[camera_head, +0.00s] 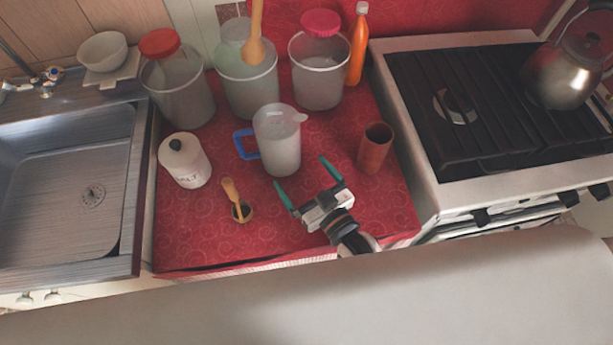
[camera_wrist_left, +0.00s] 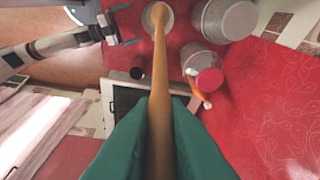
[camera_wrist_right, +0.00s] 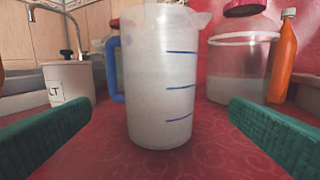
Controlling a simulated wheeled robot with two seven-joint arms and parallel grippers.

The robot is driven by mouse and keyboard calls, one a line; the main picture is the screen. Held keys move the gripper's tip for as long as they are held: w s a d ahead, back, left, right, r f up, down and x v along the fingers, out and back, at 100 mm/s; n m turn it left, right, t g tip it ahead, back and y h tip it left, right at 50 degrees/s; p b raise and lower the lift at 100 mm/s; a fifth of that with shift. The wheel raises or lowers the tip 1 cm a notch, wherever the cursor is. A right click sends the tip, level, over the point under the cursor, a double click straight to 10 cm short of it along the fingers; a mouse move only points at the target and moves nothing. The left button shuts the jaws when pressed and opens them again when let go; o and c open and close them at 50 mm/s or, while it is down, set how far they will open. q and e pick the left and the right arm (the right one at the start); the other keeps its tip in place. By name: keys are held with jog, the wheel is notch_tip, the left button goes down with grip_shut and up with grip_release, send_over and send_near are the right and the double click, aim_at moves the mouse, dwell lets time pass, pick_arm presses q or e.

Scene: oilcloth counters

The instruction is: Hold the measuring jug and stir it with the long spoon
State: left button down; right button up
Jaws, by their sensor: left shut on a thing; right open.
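The measuring jug (camera_head: 280,145), translucent with a blue handle and blue marks, stands upright on the red counter. It also shows in the right wrist view (camera_wrist_right: 160,85). My right gripper (camera_head: 302,174) is open in front of the jug, with its fingers apart and not touching it. The long wooden spoon (camera_wrist_left: 160,60) is in my left gripper (camera_wrist_left: 160,110), which is shut on its handle. In the head view the spoon (camera_head: 256,45) hangs bowl down at the top, and my left gripper is out of that picture. The spoon's height above the jug is unclear.
Several tall containers (camera_head: 318,80) and an orange bottle (camera_head: 358,45) stand behind the jug. The front counter is partly clear.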

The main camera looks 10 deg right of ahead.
aim_at(270, 132)
jog(key=x, duration=1.1)
jog(key=shift+w+a, duration=0.15)
jog(key=shift+w, duration=0.05)
jog(key=shift+c, duration=0.3)
